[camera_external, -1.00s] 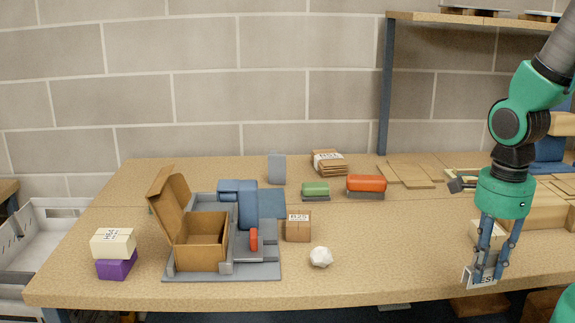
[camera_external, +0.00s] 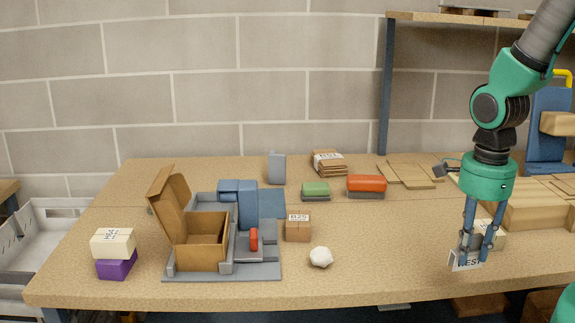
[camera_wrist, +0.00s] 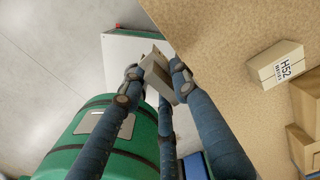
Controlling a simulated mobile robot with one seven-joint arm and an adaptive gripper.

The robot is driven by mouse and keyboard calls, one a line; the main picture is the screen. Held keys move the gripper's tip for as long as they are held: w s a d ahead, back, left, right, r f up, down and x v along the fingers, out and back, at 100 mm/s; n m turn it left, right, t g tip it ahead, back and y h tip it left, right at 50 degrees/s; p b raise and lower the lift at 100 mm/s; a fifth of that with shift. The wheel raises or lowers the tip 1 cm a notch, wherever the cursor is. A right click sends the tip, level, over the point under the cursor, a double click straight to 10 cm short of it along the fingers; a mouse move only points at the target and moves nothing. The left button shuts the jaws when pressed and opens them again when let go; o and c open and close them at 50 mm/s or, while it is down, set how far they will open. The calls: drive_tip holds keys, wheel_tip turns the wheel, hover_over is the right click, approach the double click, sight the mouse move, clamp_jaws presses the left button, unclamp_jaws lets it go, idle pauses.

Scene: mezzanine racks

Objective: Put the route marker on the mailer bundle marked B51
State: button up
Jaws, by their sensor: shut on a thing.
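My gripper (camera_external: 475,246) is shut on the route marker (camera_external: 465,262), a small pale sign with dark letters that seem to end in "EST". It hangs near the front right edge of the table. In the wrist view the marker (camera_wrist: 157,73) sits between the fingers, its lettering not readable. The mailer bundle marked B51 (camera_external: 329,164), a stack of brown mailers with a white label, lies at the back middle of the table, far to the left of and behind my gripper. Its label is small but seems to read B51.
An orange stapler-like block (camera_external: 366,184) and a green one (camera_external: 315,190) lie in front of the bundle. Flat brown boards (camera_external: 408,173) lie to its right. A box marked H52 (camera_wrist: 280,65) is near my gripper. A white lump (camera_external: 321,257) and box B25 (camera_external: 298,228) stand mid-table.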

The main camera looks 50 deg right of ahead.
drive_tip(key=shift+m, duration=0.5)
drive_tip(key=w+d+r+p, duration=0.1)
drive_tip(key=w+d+p, duration=0.1)
drive_tip(key=w+d, duration=0.6)
drive_tip(key=w+d+r+p, duration=0.1)
drive_tip(key=w+d, duration=0.7)
drive_tip(key=w, duration=1)
drive_tip(key=w+d+r+p, duration=0.1)
drive_tip(key=w+d+p, duration=0.2)
drive_tip(key=w+d, duration=0.6)
drive_tip(key=shift+w+d+r, duration=0.1)
drive_tip(key=shift+w+r, duration=0.05)
drive_tip(key=shift+w, duration=0.85)
drive_tip(key=shift+w+r, duration=0.15)
drive_tip(key=shift+w, duration=0.85)
drive_tip(key=shift+w+d+f, duration=0.15)
drive_tip(key=shift+w+d, duration=0.4)
drive_tip(key=shift+w, duration=0.05)
drive_tip(key=shift+w, duration=0.1)
drive_tip(key=p, duration=0.2)
hover_over(341, 164)
drive_tip(key=shift+w+d+f, duration=0.15)
drive_tip(key=shift+f, duration=0.6)
drive_tip(key=shift+f, duration=1.75)
drive_tip(key=shift+f, duration=0.15)
